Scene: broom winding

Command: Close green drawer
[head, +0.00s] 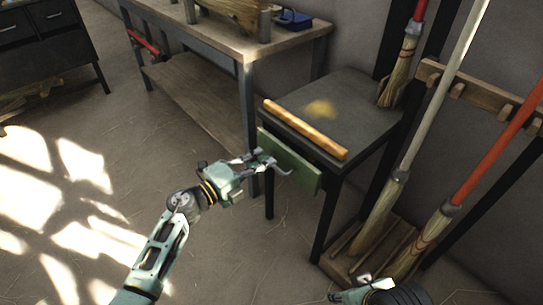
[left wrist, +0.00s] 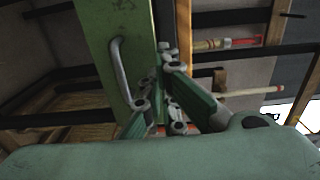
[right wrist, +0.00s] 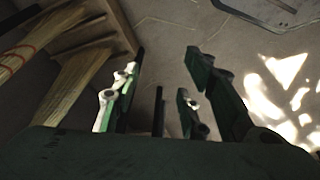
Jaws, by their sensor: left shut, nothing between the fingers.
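The green drawer (head: 304,173) shows its flat front below the wooden strip on the front edge of the small dark table. How far it stands out is hard to tell. In the left wrist view the green drawer front (left wrist: 112,20) fills the upper middle, with a grey metal handle (left wrist: 121,70) on it. My left gripper (head: 268,160) is at the drawer front beside the handle; its fingers (left wrist: 168,85) are together and empty. Whether they touch the front is unclear. My right gripper (head: 350,291) is low at the right, away from the drawer; its fingers (right wrist: 155,85) are apart and empty.
The small dark table (head: 350,105) has a wooden strip (head: 305,130) along its front. Brooms (head: 400,180) lean on a rack at the right. A long workbench (head: 215,40) stands behind, and a dark cabinet (head: 45,40) at the far left. The floor at left is clear.

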